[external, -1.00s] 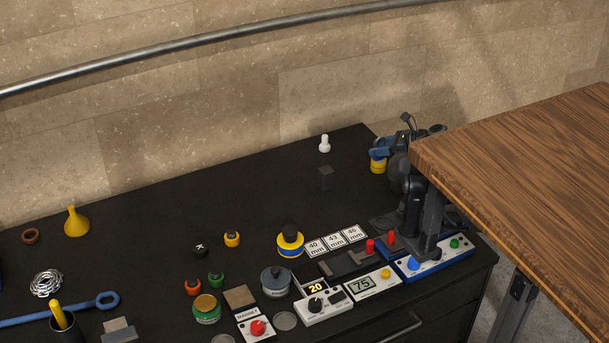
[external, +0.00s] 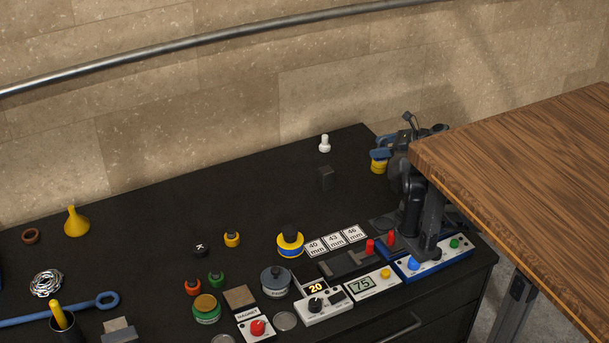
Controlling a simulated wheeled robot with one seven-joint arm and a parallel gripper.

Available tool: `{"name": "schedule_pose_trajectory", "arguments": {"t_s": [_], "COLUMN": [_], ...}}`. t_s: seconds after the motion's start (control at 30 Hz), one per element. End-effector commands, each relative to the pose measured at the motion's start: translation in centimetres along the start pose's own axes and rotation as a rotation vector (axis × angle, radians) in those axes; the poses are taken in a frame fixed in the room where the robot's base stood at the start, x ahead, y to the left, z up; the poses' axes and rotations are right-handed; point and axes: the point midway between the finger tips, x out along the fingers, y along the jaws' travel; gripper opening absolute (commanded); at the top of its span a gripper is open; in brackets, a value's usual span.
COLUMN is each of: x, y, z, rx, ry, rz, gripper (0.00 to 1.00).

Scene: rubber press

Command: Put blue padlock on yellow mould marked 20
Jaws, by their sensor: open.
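My gripper is not in view. I cannot make out a blue padlock for certain. At the far right of the bench, next to the dark press-like machine (external: 414,195), a blue piece (external: 380,154) shows at the top of a yellow round piece (external: 378,167). It is too small to tell whether the blue piece rests on the yellow one. A small yellow piece with a dark top (external: 232,239) stands mid-bench.
A yellow and blue tin (external: 290,243), a grey pot (external: 275,282) and a green jar (external: 206,309) stand near the front. A wooden tabletop (external: 530,170) overhangs the right side. The bench's back middle (external: 230,200) is clear.

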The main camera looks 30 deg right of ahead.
Motion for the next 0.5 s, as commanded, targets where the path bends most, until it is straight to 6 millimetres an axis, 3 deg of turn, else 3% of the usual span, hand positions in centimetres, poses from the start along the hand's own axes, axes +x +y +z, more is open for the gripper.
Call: {"name": "schedule_pose_trajectory", "arguments": {"t_s": [0.13, 0.5], "x": [-2.6, -4.8], "y": [-0.1, 0.1], "z": [-0.1, 5.5], "rx": [-0.002, -0.002], "ry": [0.000, 0.000], "rz": [-0.005, -0.002], "gripper": [0.77, 0.77]}}
